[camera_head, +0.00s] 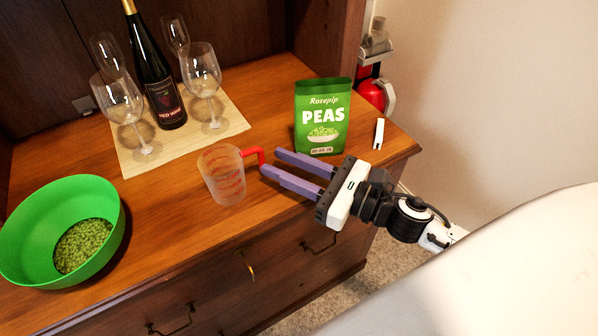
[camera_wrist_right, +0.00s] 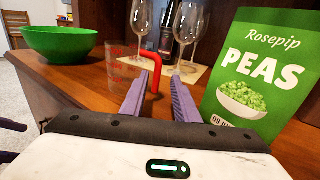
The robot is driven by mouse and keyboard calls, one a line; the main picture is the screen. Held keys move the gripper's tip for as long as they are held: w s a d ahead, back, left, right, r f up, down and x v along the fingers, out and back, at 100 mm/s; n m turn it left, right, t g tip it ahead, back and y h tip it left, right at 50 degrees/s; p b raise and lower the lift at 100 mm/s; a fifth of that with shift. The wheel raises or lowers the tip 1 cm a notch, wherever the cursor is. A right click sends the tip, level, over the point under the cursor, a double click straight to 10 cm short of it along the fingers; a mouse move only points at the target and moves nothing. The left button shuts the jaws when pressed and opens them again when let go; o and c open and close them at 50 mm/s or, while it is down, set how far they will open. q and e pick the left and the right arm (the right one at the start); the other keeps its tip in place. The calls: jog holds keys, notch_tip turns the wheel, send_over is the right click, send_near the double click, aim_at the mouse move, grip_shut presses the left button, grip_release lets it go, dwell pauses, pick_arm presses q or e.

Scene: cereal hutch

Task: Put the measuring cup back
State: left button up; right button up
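The clear measuring cup (camera_head: 223,175) with red markings stands upright on the wooden counter, its red handle (camera_head: 254,155) pointing right. It also shows in the right wrist view (camera_wrist_right: 124,80), with the handle (camera_wrist_right: 154,68) between and just beyond the fingertips. My right gripper (camera_head: 271,161) is open, its two purple fingers apart and pointing at the handle; I cannot tell whether they touch it. Two separated purple fingertips of my left gripper (camera_wrist_right: 10,141) show at the left edge of the right wrist view, with nothing visible between them.
A green bag of peas (camera_head: 323,117) stands close behind my right gripper. A green bowl (camera_head: 103,262) holding peas is at the left. A wine bottle (camera_head: 157,80) and several glasses stand on a woven mat (camera_head: 232,122). A white clip (camera_head: 379,134) lies near the right edge.

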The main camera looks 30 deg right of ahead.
jog(key=shift+v, duration=1.75)
